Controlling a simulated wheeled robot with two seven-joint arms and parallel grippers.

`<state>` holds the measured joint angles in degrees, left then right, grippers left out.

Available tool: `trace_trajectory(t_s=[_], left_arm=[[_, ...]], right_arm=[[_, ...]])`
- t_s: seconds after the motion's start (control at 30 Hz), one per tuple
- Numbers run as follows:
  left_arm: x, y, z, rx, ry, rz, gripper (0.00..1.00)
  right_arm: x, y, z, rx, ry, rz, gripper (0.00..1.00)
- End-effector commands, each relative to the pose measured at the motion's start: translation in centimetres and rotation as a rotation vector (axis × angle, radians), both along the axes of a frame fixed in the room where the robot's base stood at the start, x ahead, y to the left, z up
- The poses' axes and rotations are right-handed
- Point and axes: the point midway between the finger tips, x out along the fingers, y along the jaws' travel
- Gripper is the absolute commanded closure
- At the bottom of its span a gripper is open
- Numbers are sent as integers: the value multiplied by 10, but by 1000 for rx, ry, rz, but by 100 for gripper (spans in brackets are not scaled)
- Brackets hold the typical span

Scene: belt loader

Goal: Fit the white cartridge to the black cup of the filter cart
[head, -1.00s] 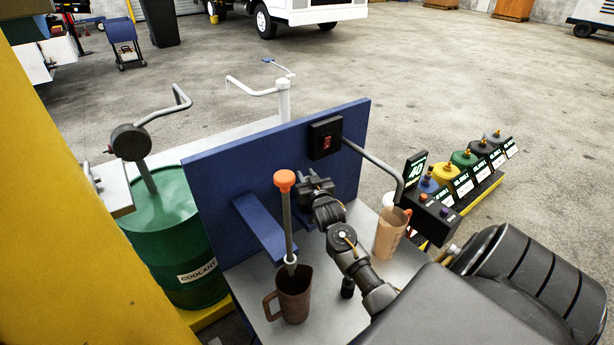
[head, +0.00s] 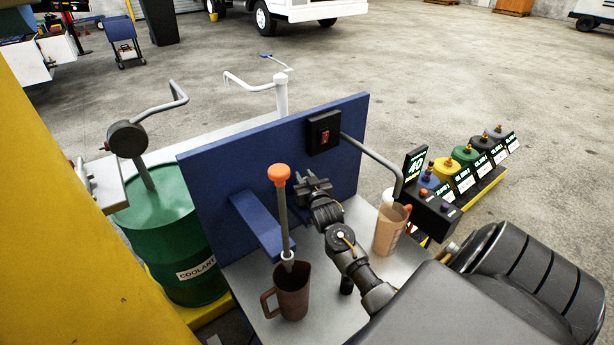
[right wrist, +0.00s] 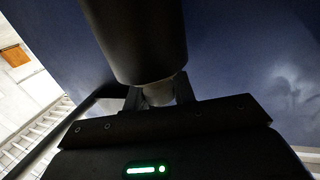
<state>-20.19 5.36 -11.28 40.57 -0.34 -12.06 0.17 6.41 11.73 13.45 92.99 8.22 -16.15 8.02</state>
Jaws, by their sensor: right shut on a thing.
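My right gripper (head: 315,187) is in front of the blue upright panel (head: 215,180) of the cart, to the right of the orange-topped rod. In the right wrist view the gripper's fingers (right wrist: 160,98) are closed around a short pale piece (right wrist: 158,93), which looks like the white cartridge in shade. A wide dark cylinder (right wrist: 140,45), seemingly the black cup, is directly above that piece in the picture. I cannot tell whether the two touch or are joined. The head view shows neither part clearly. My left gripper is not in view.
A brown jug (head: 291,292) stands below the orange-topped rod (head: 279,175), and a tan jug (head: 389,230) stands to the right. A blue block (head: 257,225) juts from the panel. A green coolant drum (head: 165,235) is at left. A yellow post (head: 70,230) fills the left edge.

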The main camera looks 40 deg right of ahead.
Motion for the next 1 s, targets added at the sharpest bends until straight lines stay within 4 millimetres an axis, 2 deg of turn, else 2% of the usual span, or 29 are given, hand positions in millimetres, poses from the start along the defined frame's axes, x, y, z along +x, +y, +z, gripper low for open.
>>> trace_trajectory(t_s=[0.03,0.33,0.37,0.53,1.0], left_arm=[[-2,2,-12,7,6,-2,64],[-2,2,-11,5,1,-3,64],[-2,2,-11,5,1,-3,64],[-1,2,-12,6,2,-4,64],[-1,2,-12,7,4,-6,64]], right_arm=[[-4,-10,-13,2,4,-22,100],[-6,-13,-15,1,8,-27,100],[-6,-13,-15,1,8,-27,71],[-4,-10,-15,1,8,-22,49],[0,-4,-13,2,4,-10,49]])
